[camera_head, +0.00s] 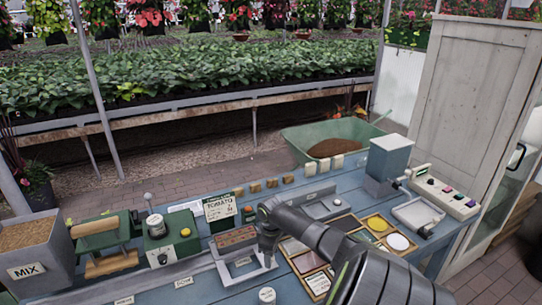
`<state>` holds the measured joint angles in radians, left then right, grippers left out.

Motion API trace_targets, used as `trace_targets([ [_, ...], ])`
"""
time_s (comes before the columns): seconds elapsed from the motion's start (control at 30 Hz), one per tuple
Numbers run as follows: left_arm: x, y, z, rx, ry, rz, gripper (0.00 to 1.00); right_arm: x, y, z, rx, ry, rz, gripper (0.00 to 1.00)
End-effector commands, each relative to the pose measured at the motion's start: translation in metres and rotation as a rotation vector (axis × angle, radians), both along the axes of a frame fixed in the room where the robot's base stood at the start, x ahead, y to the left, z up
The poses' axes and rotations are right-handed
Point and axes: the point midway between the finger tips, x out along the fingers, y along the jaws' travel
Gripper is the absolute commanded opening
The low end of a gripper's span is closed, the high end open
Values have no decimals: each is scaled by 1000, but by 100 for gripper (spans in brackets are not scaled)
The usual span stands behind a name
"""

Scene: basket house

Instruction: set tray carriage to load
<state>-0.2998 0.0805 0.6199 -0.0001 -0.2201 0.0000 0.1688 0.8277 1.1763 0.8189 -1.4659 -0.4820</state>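The tray carriage (247,276) is a light grey metal frame on the blue bench, at the right end of a long grey rail (150,284). A brown seed tray (236,237) sits at its back part. My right gripper (268,250) reaches in from the lower right and points down at the carriage's right side. Its dark body hides part of that side, and I cannot tell whether it touches the carriage or how far its fingers are apart. Small white labels lie along the rail; their text is too small to read surely. My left gripper is not in view.
Left of the carriage stand a green machine (168,241), a roller device (105,240) and a grey MIX bin (38,250). A green TOMATO sign (219,209) stands behind. To the right are a wooden sorting tray (342,222) and a grey box-topped device (388,160).

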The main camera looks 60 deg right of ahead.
Motion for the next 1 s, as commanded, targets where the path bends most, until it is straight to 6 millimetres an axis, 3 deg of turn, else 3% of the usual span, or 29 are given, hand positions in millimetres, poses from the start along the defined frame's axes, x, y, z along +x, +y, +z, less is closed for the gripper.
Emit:
trace_targets([
  [0.17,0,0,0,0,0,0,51,1,1,2,1,-2,1,52],
  [0.37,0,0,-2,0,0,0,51,1,0,24,-1,-3,2,52],
  [0.8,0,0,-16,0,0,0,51,0,-2,128,-4,-2,1,52],
  [1.0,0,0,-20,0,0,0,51,0,-2,160,-2,-1,-1,52],
])
